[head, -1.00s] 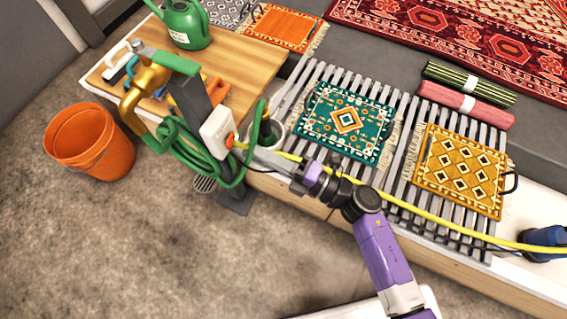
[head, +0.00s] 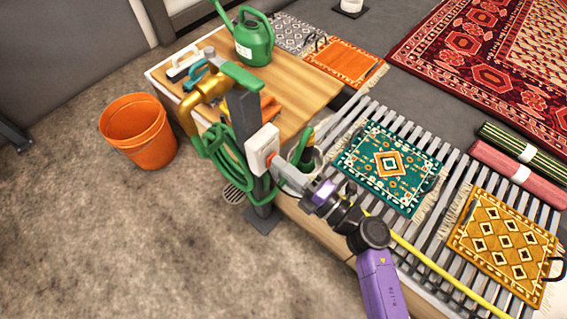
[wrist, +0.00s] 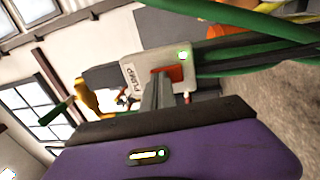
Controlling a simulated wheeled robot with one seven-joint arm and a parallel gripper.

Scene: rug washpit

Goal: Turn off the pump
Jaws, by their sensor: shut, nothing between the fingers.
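The pump switch is a pale box (head: 262,148) on a dark post, beside a coiled green hose. In the head view my gripper hides part of the box's face.
A brass tap (head: 205,90) and green hose (head: 222,160) crowd the post. A wooden bench (head: 290,85) with a green watering can (head: 253,40) stands behind. An orange bucket (head: 138,132) is at left. Slatted racks hold a teal rug (head: 388,165) and a yellow rug (head: 503,240).

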